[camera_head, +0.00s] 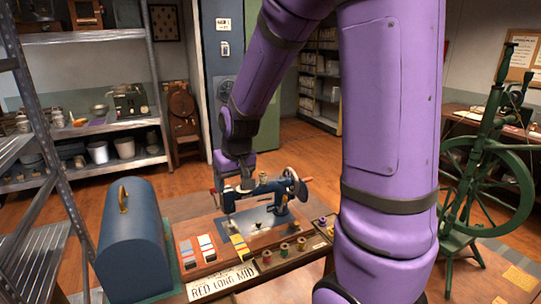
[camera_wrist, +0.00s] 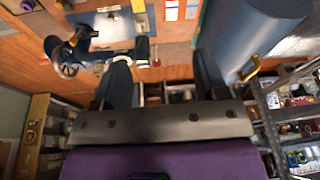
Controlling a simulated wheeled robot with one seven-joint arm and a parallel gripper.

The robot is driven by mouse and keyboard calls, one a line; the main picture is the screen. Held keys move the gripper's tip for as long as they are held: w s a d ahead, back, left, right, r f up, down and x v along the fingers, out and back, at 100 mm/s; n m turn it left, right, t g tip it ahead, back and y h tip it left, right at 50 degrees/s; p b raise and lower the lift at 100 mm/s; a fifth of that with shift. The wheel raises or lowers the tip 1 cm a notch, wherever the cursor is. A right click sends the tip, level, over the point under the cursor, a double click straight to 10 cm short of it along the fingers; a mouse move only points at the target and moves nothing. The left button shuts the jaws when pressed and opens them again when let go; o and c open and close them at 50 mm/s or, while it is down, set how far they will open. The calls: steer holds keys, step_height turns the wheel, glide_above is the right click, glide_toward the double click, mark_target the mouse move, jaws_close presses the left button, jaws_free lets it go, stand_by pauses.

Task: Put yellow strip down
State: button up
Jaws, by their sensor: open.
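The yellow strip (camera_head: 239,243) lies on the wooden table in front of the blue sewing machine (camera_head: 262,208), right of two other strip cards. My gripper (camera_wrist: 162,65) is open in the wrist view, with a clear gap between its two dark fingers and nothing held. In the head view my gripper (camera_head: 236,185) is beyond the strip, at the left end of the sewing machine and apart from the strip. The machine also shows at the left of the wrist view (camera_wrist: 95,50). I cannot clearly make out the yellow strip there.
A red-and-white card (camera_head: 187,253) and a blue-and-white card (camera_head: 207,248) lie left of the yellow strip. A blue domed cover (camera_head: 130,240) stands at the table's left. Thread spools (camera_head: 284,249) and a name plate (camera_head: 222,282) are at the front. A green spinning wheel (camera_head: 480,190) stands right.

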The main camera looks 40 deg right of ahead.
steer(key=s+a+r+n+t, duration=0.1)
steer(key=s+a+r, duration=0.2)
steer(key=s+r, duration=0.5)
steer(key=s+a+r+t, duration=0.1)
steer(key=s+a+r, duration=0.2)
steer(key=s+r, duration=0.5)
steer(key=s, duration=0.5)
steer(key=shift+r+n, duration=0.15)
steer(key=shift+n, duration=0.25)
